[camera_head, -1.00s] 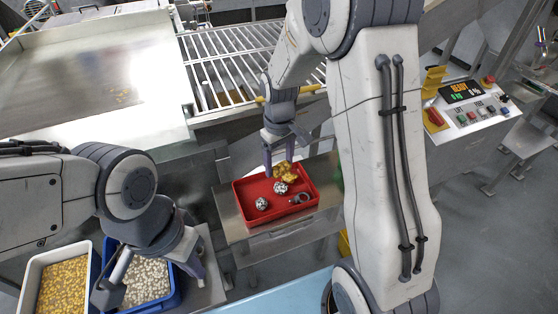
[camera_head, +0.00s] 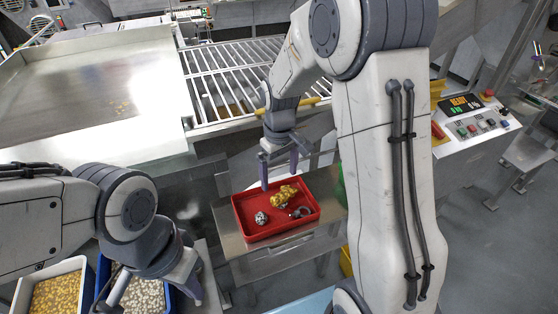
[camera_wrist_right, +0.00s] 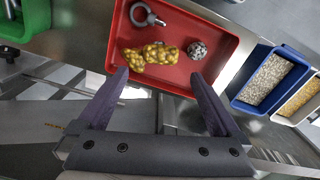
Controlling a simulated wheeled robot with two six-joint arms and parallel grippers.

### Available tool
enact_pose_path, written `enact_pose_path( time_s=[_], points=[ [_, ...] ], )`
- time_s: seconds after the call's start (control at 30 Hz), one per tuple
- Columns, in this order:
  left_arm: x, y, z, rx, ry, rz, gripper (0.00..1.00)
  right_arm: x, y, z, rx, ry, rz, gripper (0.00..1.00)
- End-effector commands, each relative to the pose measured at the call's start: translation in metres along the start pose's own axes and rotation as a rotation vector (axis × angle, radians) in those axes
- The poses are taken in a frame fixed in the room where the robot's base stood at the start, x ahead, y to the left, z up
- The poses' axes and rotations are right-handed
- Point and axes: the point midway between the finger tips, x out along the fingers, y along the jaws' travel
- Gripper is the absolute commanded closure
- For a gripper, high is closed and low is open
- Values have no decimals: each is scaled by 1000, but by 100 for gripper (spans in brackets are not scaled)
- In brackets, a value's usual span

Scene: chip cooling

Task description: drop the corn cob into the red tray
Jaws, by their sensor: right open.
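The golden, lumpy corn cob (camera_head: 285,196) lies in the red tray (camera_head: 237,217). In the right wrist view the cob (camera_wrist_right: 150,54) rests on the red floor of the tray (camera_wrist_right: 215,27), near the wall closest to my gripper. My right gripper (camera_head: 279,180) is open and empty above the tray's back edge. In its wrist view the two purple fingers (camera_wrist_right: 160,76) are spread apart with nothing between them. My left gripper (camera_head: 152,298) is at the lower left above the blue bin, with its fingers apart.
The tray also holds a silvery faceted ball (camera_head: 261,218) and a grey ring bolt (camera_head: 300,212). The tray sits on a metal stand (camera_head: 230,236). A blue bin (camera_head: 165,293) of pale pieces and a white bin (camera_head: 30,279) of yellow pieces stand lower left. A roller conveyor (camera_head: 225,75) lies behind.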

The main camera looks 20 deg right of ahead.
Motion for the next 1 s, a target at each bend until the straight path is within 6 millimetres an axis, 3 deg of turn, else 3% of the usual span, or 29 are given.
enact_pose_path(
  time_s=[0.2, 0.4, 0.87, 1.0],
  points=[
    [7, 0, 0, 0, 0, 0, 100, -45, 0, -2, 0, 7, 2, 0],
    [9, -1, 0, 1, 0, 0, 100, -72, 0, -1, 0, 3, 1, 0],
    [9, -1, 0, 1, 0, 0, 100, -80, 0, 0, 0, 0, 0, 0],
    [9, -1, 0, 1, 0, 0, 100, -82, -23, 6, -30, 7, -4, 0]
  ],
)
